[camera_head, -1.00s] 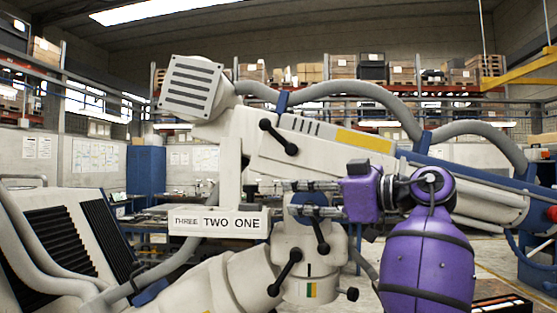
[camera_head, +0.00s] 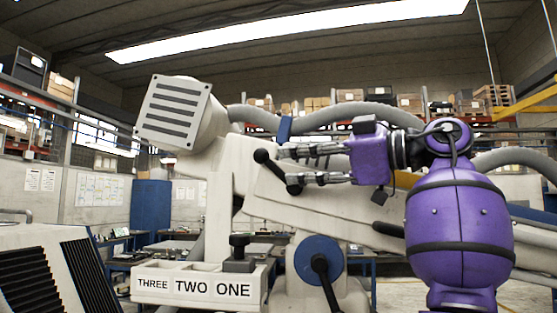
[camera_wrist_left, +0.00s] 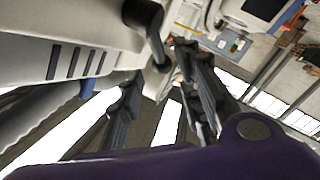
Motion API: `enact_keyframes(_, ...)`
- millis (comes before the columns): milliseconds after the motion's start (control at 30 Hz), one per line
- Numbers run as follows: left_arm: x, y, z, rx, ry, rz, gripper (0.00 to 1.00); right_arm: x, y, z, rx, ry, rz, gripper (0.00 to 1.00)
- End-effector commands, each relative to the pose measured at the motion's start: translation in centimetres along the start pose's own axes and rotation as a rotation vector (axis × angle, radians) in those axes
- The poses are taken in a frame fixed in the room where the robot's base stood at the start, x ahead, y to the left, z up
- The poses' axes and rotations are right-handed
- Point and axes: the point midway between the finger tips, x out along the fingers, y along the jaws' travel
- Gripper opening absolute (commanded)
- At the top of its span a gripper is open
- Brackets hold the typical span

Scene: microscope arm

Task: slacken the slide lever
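A black lever (camera_head: 270,167) with a ball end slants across the side of the white microscope arm (camera_head: 330,205); I take it as the slide lever. My left gripper (camera_head: 288,165), on the purple arm, is open and points left at the lever. Its fingers lie one above the other, with tips close to the lever's lower part. In the wrist view the lever (camera_wrist_left: 147,22) stands just beyond the gap between the spread fingers (camera_wrist_left: 163,68). I cannot tell whether they touch it. My right gripper is not in view.
Another black lever (camera_head: 325,280) hangs from a blue round joint (camera_head: 318,250) below. A white tray (camera_head: 160,285) labelled three, two, one stands at lower left, with a black knob (camera_head: 238,243) at its right part. A grey hose (camera_head: 350,112) runs above the arm.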

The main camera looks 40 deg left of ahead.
Motion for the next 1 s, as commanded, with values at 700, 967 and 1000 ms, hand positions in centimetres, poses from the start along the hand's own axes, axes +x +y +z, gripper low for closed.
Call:
enact_keyframes(700, 5.2, 0.0, 0.0, 0.001, 0.0, 0.001, 0.29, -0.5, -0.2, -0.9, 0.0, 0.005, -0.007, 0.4)
enact_keyframes(967, 5.2, 0.0, 0.0, 0.001, 0.0, 0.001, 0.0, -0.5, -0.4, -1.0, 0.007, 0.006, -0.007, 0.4)
enact_keyframes(1000, 5.2, 0.0, 0.0, 0.001, 0.0, 0.001, 0.0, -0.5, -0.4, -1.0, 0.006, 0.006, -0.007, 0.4)
